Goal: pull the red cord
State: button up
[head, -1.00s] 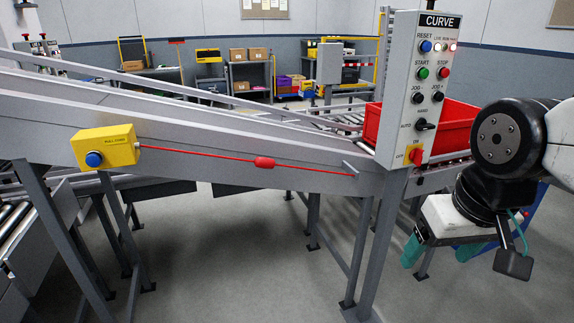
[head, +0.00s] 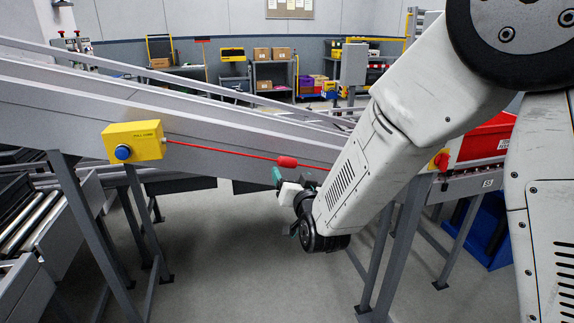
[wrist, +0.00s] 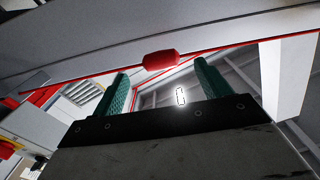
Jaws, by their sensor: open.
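The red cord (head: 225,152) runs along the side of the grey conveyor, from a yellow pull-cord box (head: 134,142) with a blue button rightward until my arm hides it. A red bulb-shaped handle (head: 287,161) sits on the cord. My gripper (head: 276,180) is just below and left of the handle in the head view. In the wrist view, my gripper (wrist: 158,85) is open, its two green fingers apart and empty. There the red handle (wrist: 160,60) shows beyond the fingertips, between them in the picture and apart from both.
My arm hides most of the control panel; its red knob (head: 441,161) still shows. A red bin (head: 485,138) sits on the conveyor at right. Conveyor legs (head: 90,235) stand at left. The floor (head: 230,260) below the cord is clear.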

aim_at(288, 167)
jog(key=x, duration=0.7)
jog(key=shift+w+a, duration=0.1)
jog(key=shift+w, duration=0.2)
